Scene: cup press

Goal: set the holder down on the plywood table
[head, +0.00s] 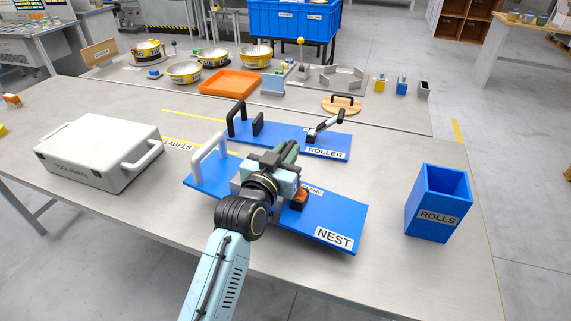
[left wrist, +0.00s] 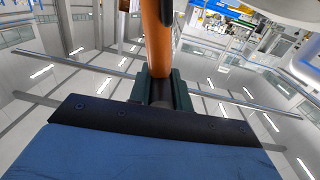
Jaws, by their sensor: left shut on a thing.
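My left gripper (head: 287,154) reaches in over the blue NEST plate (head: 338,213), its dark green fingers pointing away. In the left wrist view the fingers (left wrist: 161,92) are shut on an orange-brown bar (left wrist: 157,30), which runs up out of the frame. I cannot tell whether this bar belongs to the holder; in the head view my wrist hides what is gripped. An orange block (head: 300,199) shows beside the wrist, low over the plate. The table (head: 370,275) under it has a grey top. My right gripper is not in view.
A white case (head: 95,150) stands left. A white handle (head: 208,160) rises from the plate's left end. A blue ROLLER plate (head: 290,135) lies behind, a blue ROLLS bin (head: 438,203) right. The front right tabletop is clear. Another table (head: 530,45) stands back right.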

